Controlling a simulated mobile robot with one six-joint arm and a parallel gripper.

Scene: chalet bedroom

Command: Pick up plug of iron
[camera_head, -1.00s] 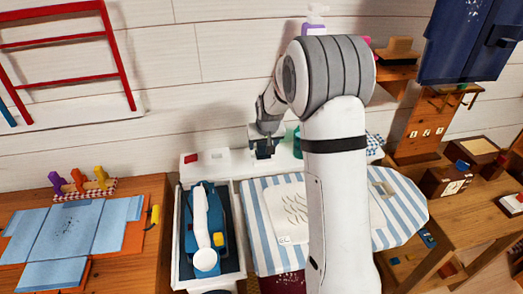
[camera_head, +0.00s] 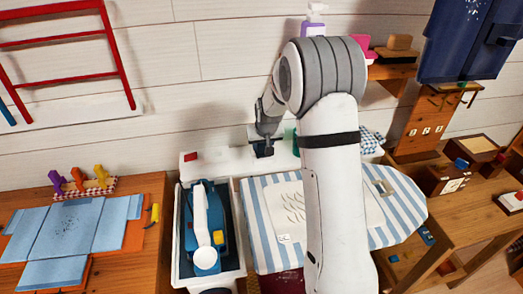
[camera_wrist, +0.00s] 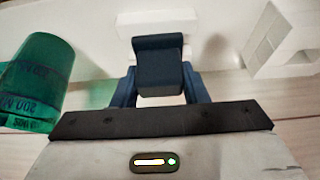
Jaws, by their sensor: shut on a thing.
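My gripper (camera_head: 263,149) points down at the white ledge along the wall behind the ironing board. In the wrist view its dark blue fingers (camera_wrist: 160,94) are shut on a dark blue block, which looks like the plug (camera_wrist: 160,68). A white block (camera_wrist: 152,22) is just beyond the plug; I cannot tell whether they touch. The blue and white iron (camera_head: 208,228) stands in a dark-lined white tray (camera_head: 239,235), left of the ironing board.
A green cup (camera_wrist: 38,80) stands close left of the fingers in the wrist view, and a white bracket-like block (camera_wrist: 285,40) is at the right. The striped ironing board (camera_head: 262,240) lies below my arm. A wooden table (camera_head: 150,250) is at left, wooden shelves (camera_head: 412,135) at right.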

